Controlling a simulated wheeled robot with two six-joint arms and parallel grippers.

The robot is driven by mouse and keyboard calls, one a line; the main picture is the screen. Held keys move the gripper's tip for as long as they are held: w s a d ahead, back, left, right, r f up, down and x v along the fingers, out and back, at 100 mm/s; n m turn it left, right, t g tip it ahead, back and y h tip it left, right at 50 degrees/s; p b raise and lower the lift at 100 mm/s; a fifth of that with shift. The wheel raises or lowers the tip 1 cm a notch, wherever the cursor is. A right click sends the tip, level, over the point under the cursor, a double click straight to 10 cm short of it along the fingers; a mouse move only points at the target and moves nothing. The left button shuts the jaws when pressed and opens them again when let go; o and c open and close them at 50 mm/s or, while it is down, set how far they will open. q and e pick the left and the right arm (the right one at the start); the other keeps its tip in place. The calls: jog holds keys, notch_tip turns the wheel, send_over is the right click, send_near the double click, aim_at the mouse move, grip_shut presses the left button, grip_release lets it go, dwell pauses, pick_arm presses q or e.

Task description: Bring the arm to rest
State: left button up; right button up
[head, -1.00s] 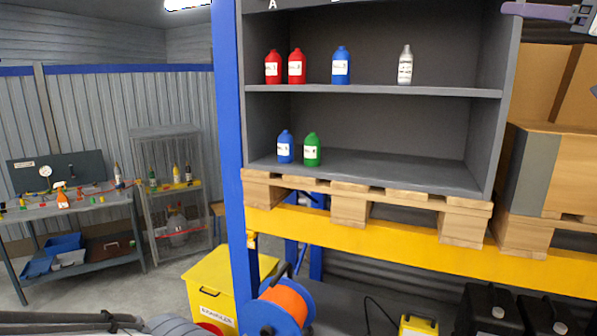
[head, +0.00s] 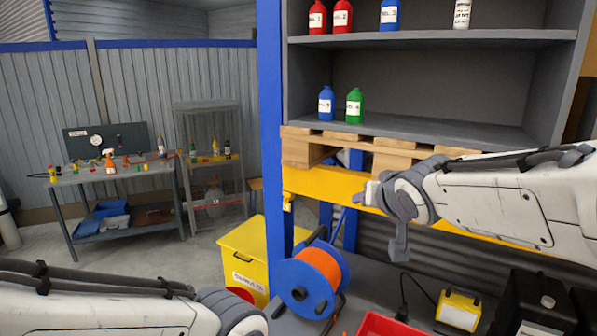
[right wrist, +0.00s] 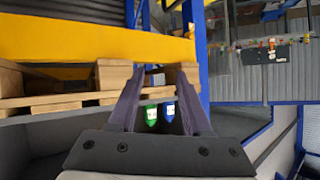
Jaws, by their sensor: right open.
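My right arm (head: 510,205) comes in from the right in the head view, held across the front of the pallet and yellow beam. That view is upside down; a green bottle (right wrist: 151,114) and a blue bottle (right wrist: 169,111) show beyond the gap between the fingers. My left arm (head: 110,305) lies low at the left of the head view; its gripper is out of view.
The shelf rack (head: 430,38) holds a green bottle (head: 354,106) and a blue bottle (head: 326,104) on its lower level. Below are a yellow bin (head: 244,255), an orange hose reel (head: 318,264) and a red tray (head: 385,325). A workbench (head: 100,178) stands far left.

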jog(key=s+a+f+n+g+y+b, duration=0.15)
jog(key=s+a+f+n+g, duration=0.4)
jog(key=s+f, duration=0.85)
jog(key=s+a+f+n+g+b, duration=0.1)
jog(key=s+a+f+g, duration=0.1)
jog(key=s+f, duration=0.3)
jog(key=s+a+f+n+g+h+b, duration=0.1)
jog(key=s+f+g, duration=0.3)
jog(key=s, duration=0.8)
jog(key=shift+a+f+n, duration=0.4)
jog(key=shift+f+n, duration=0.15)
jog(key=shift+f, duration=0.2)
